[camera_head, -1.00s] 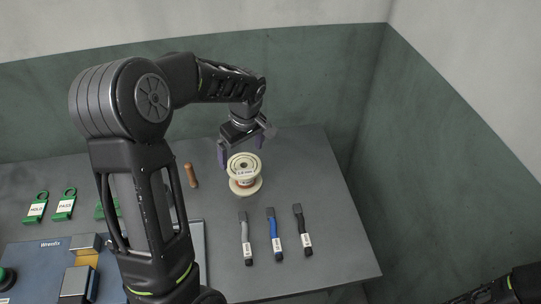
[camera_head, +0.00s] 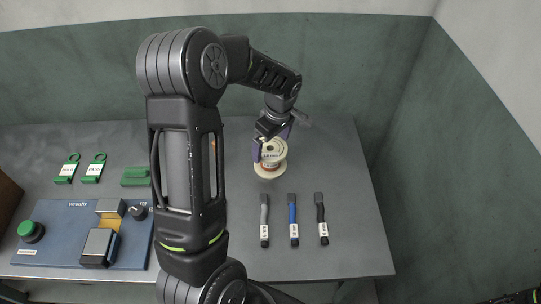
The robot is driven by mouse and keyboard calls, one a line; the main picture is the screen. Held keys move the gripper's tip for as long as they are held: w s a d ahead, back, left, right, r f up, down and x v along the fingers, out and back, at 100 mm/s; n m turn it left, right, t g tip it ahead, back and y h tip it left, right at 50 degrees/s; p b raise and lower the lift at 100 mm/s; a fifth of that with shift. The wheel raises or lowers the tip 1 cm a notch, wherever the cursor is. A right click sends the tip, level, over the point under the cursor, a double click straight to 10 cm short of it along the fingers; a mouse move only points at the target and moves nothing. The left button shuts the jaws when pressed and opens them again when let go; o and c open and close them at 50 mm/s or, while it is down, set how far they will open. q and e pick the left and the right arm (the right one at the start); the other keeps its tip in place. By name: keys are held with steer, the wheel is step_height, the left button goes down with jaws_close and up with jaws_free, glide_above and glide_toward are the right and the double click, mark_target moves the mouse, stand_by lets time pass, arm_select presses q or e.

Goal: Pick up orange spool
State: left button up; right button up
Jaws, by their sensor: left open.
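The spool (camera_head: 270,166) stands upright on the grey table, with pale cream flanges, a thin orange-brown winding between them and a white label on top. My left gripper (camera_head: 273,147) is over it from above and behind, fingers apart, one purple finger at the spool's left side and the other at its upper right. I cannot tell whether the fingers touch the spool. My right gripper is not in view; only a dark bit of arm shows at the bottom right corner.
Grey, blue and black labelled tools (camera_head: 293,221) lie in front of the spool. A blue fixture board (camera_head: 60,226) with a green button is at the left, with green tags (camera_head: 67,170) behind it. The table (camera_head: 345,175) is clear right of the spool.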

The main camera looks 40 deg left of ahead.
mark_target(271, 149)
arm_select(q)
steer(key=shift+a+f, duration=0.2)
steer(key=shift+f, duration=1.15)
steer(key=shift+f+p, duration=0.1)
steer(key=shift+p, duration=0.2)
steer(key=shift+f, duration=0.3)
steer(key=f, duration=0.1)
steer(key=f+p, duration=0.1)
steer(key=f, duration=0.1)
steer(key=shift+w+a+f+p, duration=0.1)
steer(key=shift+a+f+p, duration=0.15)
steer(key=shift+f+p, duration=0.1)
steer(key=shift+a+f, duration=0.1)
steer(key=shift+f, duration=0.2)
steer(key=shift+c, duration=0.6)
steer(key=c, duration=1.4)
